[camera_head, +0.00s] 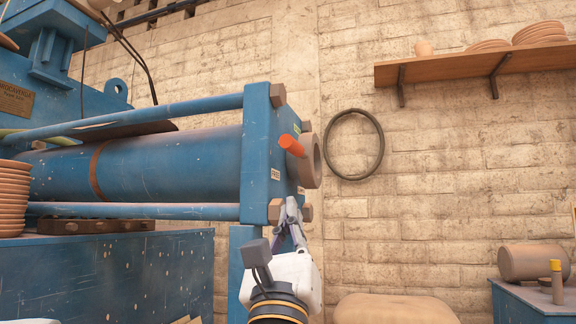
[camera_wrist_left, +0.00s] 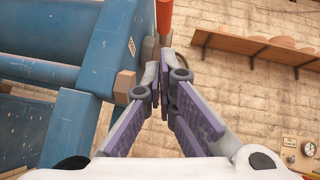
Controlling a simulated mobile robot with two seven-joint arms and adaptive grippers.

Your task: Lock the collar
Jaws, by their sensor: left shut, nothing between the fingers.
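The collar (camera_head: 310,160) is a brownish ring on the right face of the blue press end plate (camera_head: 257,150). An orange-red handle (camera_head: 291,146) sticks out of the collar, pointing up and left in the head view. My left gripper (camera_head: 291,204) is shut and empty, below the collar and handle, close to the plate's lower right edge. In the left wrist view the handle (camera_wrist_left: 164,16) stands just beyond my fingertips (camera_wrist_left: 163,58), which hide part of the collar. I cannot tell whether the fingertips touch anything. My right gripper is not in view.
Hex nuts (camera_head: 278,95) stick out at the plate's corners. A black hose loop (camera_head: 354,144) hangs on the brick wall. A wooden shelf (camera_head: 470,66) is at upper right. A blue bench (camera_head: 530,303) with a brown cylinder stands at right. The space right of the collar looks free.

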